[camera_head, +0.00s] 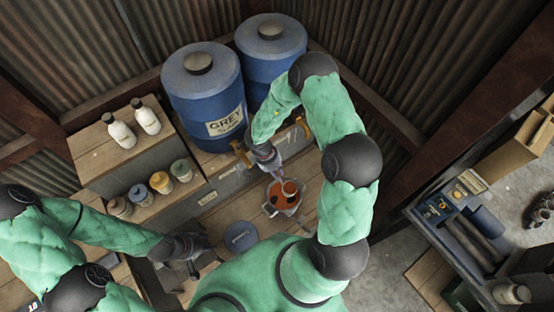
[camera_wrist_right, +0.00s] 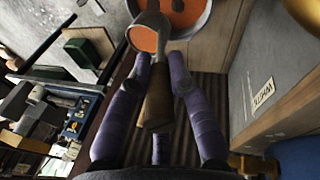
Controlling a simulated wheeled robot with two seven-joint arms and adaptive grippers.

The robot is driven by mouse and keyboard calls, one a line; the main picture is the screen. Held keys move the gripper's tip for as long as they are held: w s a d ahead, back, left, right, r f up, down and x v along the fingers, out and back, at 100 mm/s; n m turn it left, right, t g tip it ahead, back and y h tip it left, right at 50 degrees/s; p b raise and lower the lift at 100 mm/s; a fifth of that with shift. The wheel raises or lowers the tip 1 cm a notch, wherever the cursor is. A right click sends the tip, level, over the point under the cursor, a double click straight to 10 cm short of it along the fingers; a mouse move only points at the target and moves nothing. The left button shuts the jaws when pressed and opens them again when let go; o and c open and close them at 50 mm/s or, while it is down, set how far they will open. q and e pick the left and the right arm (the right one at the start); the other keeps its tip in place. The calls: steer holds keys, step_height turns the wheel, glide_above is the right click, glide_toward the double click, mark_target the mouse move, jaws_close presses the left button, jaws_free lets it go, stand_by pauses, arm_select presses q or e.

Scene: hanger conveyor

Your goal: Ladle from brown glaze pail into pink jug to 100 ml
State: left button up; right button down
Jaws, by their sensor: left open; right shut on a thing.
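The glaze pail (camera_head: 272,208) holds orange-brown glaze; its grey rim shows at the top of the right wrist view (camera_wrist_right: 205,30). My right gripper (camera_head: 277,172) is shut on the ladle's wooden handle (camera_wrist_right: 157,100), its purple fingers on both sides. The ladle's cup (camera_wrist_right: 145,40) has orange-brown glaze in it and overlaps the pail's rim in the right wrist view. In the head view the cup (camera_head: 290,188) appears over the pail; its height is unclear. My left gripper (camera_head: 201,264) is open and empty, low at the left. I cannot make out a pink jug.
A round blue-grey container (camera_head: 240,236) stands between my left gripper and the pail. Several glaze jars (camera_head: 160,182) and two white bottles (camera_head: 122,134) stand on the left shelves. Blue drums (camera_head: 205,95) stand behind. A cluttered bench (camera_head: 480,235) is at right.

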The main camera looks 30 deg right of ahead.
steer(key=shift+a+b, duration=0.2)
steer(key=shift+b, duration=0.2)
steer(key=shift+w+a+f+g+h+b, duration=0.1)
steer(key=shift+w+f+g+h+b, duration=0.1)
steer(key=shift+w+g+h+b, duration=0.25)
steer(key=shift+a+b, duration=0.15)
steer(key=shift+b, duration=0.25)
steer(key=shift+r, duration=0.1)
steer(key=shift+s, duration=0.1)
